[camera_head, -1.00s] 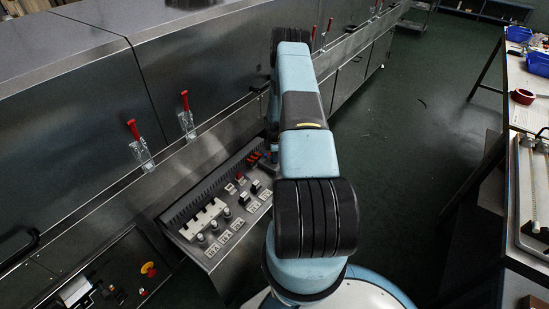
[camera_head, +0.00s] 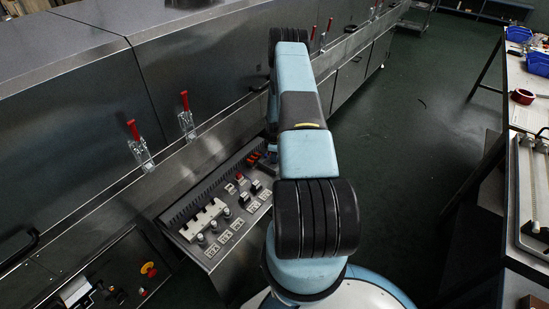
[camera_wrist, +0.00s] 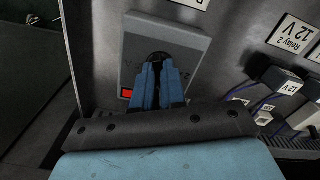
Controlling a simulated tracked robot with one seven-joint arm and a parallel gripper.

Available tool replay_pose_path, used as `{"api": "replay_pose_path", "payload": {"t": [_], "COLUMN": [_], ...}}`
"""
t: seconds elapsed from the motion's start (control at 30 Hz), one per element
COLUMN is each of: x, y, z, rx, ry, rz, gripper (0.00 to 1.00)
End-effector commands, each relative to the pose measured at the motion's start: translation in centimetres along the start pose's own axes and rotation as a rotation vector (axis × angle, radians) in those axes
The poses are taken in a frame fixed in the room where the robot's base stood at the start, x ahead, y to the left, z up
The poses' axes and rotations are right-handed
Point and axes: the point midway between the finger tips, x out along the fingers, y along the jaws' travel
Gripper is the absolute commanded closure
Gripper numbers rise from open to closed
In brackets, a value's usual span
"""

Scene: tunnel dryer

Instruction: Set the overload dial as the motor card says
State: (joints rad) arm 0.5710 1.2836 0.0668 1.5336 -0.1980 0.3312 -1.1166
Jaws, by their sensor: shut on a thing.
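In the wrist view a grey box (camera_wrist: 190,52) is mounted on a metal panel and has a dark round dial (camera_wrist: 158,58) on its face, with faint scale marks around it. A small red square (camera_wrist: 127,93) sits on the box at lower left. My gripper (camera_wrist: 157,72) is over the box, its blue fingers shut on the dial and covering most of it. The dial's pointer and setting cannot be read. In the head view my arm hides the gripper and the dial. I cannot make out a motor card in either view.
Relays (camera_wrist: 283,80) with purple wires and "Relay 2 12 V" labels (camera_wrist: 292,32) stand right of the box. The head view shows the sloped control panel (camera_head: 212,251), red-handled clamps (camera_head: 140,148) along the steel dryer (camera_head: 190,80), and a workbench (camera_head: 520,75) at right. Green floor lies between.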

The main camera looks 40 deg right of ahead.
Motion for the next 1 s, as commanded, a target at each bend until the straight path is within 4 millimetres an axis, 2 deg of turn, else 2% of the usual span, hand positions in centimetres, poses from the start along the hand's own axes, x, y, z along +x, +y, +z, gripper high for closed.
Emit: {"api": "replay_pose_path", "payload": {"t": [0.1, 0.13, 0.4, 0.73, 0.87, 1.0], "x": [0.0, 0.0, 0.0, -0.6, -2.1, -4.5], "y": [0.1, 0.1, 0.0, 0.1, 0.1, 0.1], "z": [0.1, 0.0, 0.0, 0.0, 0.0, 0.0], "rx": [0.000, 0.000, -0.001, -0.001, -0.001, -0.001], "ry": [0.000, 0.000, 0.000, 0.000, 0.001, 0.000], "rz": [0.001, 0.001, 0.001, 0.002, 0.002, 0.002], "gripper": [1.00, 0.88, 0.64, 0.64, 0.64, 0.64]}}
